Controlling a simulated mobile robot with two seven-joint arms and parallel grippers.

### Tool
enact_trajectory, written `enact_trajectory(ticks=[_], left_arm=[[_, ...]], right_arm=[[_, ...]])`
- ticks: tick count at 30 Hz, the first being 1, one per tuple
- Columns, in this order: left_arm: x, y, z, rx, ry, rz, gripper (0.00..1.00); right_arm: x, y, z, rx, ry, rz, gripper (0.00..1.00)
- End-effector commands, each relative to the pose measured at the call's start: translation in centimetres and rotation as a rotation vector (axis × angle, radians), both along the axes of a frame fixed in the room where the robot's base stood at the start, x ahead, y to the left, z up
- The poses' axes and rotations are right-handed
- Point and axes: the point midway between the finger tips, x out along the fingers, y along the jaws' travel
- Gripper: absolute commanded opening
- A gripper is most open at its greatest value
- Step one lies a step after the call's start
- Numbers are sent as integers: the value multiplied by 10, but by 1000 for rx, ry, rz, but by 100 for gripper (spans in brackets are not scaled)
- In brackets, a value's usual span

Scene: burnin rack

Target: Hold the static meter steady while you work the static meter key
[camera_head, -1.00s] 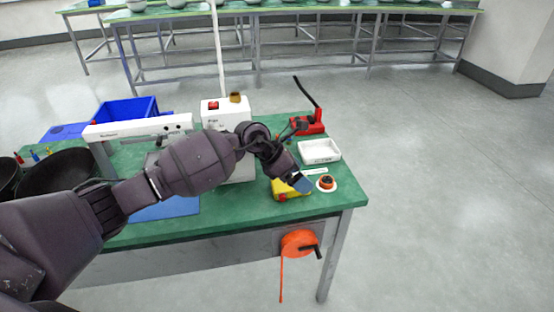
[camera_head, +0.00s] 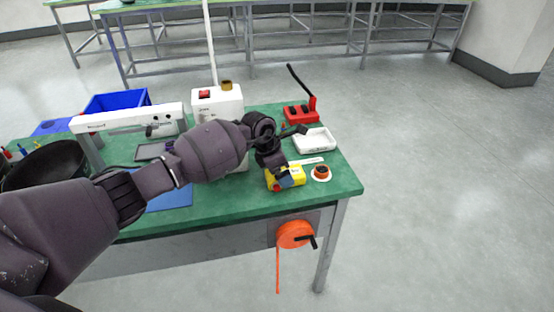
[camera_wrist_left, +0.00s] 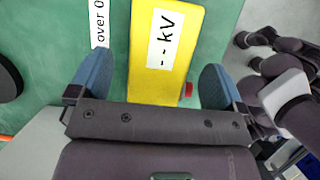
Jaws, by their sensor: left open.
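The static meter (camera_head: 292,177) is a yellow box near the front right of the green bench. In the left wrist view the static meter (camera_wrist_left: 163,78) shows a white label reading "- - kV". The red static meter key (camera_wrist_left: 187,90) sticks out of its right side there. My left gripper (camera_head: 279,183) is over the meter. In the left wrist view my left gripper (camera_wrist_left: 153,85) is open, with one blue fingertip on each side of the yellow body and gaps between. The key lies between the body and the right finger. My right gripper is not in view.
A small orange-and-black round item on a white disc (camera_head: 321,173) stands right of the meter. A white label strip (camera_head: 307,161) and a white tray (camera_head: 315,141) lie behind it. An orange reel (camera_head: 296,235) hangs on the bench front.

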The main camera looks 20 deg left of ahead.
Motion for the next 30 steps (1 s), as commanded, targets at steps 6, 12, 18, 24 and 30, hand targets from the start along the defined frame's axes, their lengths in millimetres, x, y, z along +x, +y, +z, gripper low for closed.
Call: enact_trajectory(ticks=[6, 12, 18, 24, 30], left_arm=[[5, -6, -19, -2, 0, 2, 96], [6, -8, -22, -1, -2, 0, 96], [6, -8, -22, -1, -2, 0, 96], [6, -8, -22, -1, -2, 1, 65], [6, -8, -22, -1, -2, 1, 39]], right_arm=[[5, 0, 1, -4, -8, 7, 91], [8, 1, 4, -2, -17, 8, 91], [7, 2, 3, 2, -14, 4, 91], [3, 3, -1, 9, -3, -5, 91], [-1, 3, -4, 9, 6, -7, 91]])
